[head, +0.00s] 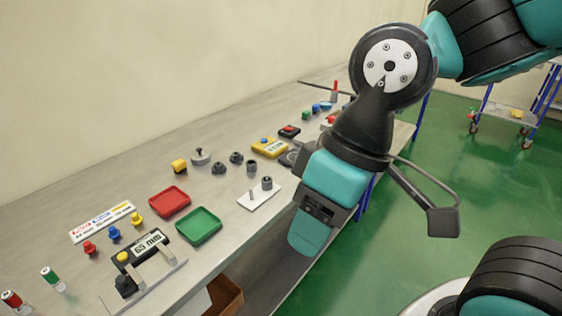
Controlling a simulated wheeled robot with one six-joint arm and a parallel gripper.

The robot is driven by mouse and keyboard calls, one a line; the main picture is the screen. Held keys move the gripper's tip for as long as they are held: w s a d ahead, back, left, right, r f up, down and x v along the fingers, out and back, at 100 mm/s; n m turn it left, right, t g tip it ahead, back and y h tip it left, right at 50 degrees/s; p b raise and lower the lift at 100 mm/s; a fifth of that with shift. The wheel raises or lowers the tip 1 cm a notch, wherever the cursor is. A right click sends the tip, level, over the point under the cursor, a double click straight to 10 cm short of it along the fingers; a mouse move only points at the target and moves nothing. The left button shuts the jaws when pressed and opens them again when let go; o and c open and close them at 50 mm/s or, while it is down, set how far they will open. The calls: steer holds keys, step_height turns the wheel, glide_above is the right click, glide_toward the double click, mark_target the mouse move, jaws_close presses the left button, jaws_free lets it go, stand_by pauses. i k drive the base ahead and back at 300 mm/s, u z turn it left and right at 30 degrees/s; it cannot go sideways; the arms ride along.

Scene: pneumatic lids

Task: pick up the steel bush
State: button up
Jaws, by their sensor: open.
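Short dark-grey cylinders that look like bushes stand on the bench: one (267,183) is on a small white plate (262,200), and a few more (236,157) stand loose just behind it. I cannot tell for sure which is the steel bush. My gripper (443,222) shows only in part, as a grey looped bar and a dark end block to the right of my wrist. It is open and appears empty, well to the right of the plate. Its other side is hidden behind my wrist.
The bench (110,208) also carries a red tray (169,202), a green tray (199,226), a yellow device (269,147), and a black-handled fixture (145,262) near the front. Coloured pegs stand at the left. My arm covers part of the bench's right side.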

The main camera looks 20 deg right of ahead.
mark_target(252, 167)
steer(key=z, duration=0.05)
steer(key=i, duration=0.5)
steer(key=z, duration=1.35)
steer(key=i, duration=0.7)
steer(key=u, duration=2.8)
